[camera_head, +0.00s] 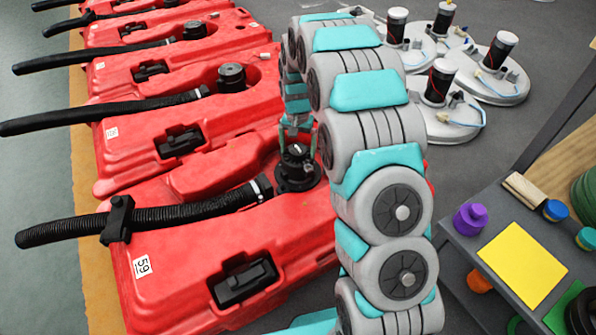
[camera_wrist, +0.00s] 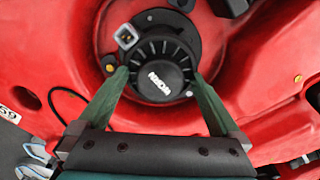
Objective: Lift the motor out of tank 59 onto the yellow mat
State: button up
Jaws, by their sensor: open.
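Tank 59 (camera_head: 180,270) is the nearest red tank in the head view, with a white "59" label. It also shows in the wrist view (camera_wrist: 250,125). The black motor (camera_head: 297,158) sits upright in the tank's recess. In the wrist view the motor (camera_wrist: 160,68) has a ribbed round cap and a grey connector on its flange. My gripper (camera_head: 297,122) is over the motor. In the wrist view my gripper (camera_wrist: 160,78) is open, one green finger on each side of the cap; I cannot tell whether they touch it. The yellow mat (camera_head: 522,265) lies bare on the grey cart at the right.
Several similar red tanks (camera_head: 190,95) stand in a row behind, with black hoses. A black hose (camera_head: 170,215) lies across tank 59. Several motors on round grey plates (camera_head: 440,85) are at the back right. A purple pot (camera_head: 470,219) stands beside the mat.

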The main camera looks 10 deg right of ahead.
grip_shut()
dwell(0.8)
